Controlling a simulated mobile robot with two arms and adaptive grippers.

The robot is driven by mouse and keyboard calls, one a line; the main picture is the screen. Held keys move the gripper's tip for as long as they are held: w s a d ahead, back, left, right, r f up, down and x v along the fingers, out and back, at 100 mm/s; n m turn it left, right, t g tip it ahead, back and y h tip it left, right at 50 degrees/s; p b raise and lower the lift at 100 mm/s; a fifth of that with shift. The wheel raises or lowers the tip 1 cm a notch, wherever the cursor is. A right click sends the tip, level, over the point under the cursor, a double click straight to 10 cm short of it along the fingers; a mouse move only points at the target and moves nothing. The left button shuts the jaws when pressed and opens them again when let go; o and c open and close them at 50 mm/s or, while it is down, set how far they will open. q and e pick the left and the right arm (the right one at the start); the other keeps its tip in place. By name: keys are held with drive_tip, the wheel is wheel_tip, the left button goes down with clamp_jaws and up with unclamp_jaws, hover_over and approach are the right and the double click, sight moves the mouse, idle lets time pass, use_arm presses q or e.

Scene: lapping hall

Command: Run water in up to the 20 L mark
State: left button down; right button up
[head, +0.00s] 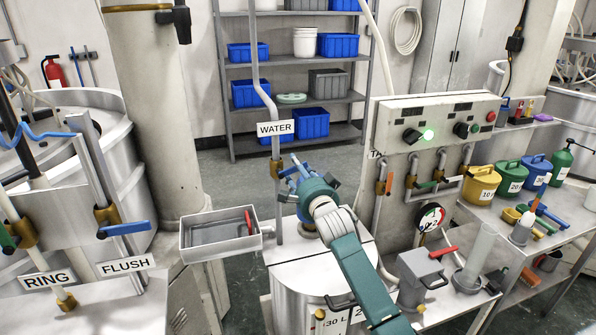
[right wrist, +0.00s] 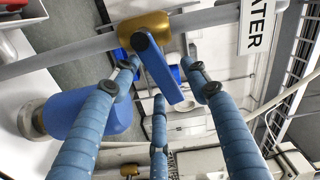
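A vertical pipe (head: 278,226) with the WATER sign (head: 277,128) stands above a pale tank (head: 300,292). My right gripper (head: 297,177) is at the pipe, just below the sign. In the right wrist view, its blue fingers (right wrist: 158,72) are spread around the blue lever (right wrist: 163,72) of a brass valve (right wrist: 145,28), with gaps beside the lever. The WATER sign (right wrist: 256,25) is close by. My left gripper is not in view.
A grey metal tray (head: 220,235) juts out left of the pipe. Shelves stand behind.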

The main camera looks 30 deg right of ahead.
drive_tip(key=v, duration=1.2)
idle(6.5)
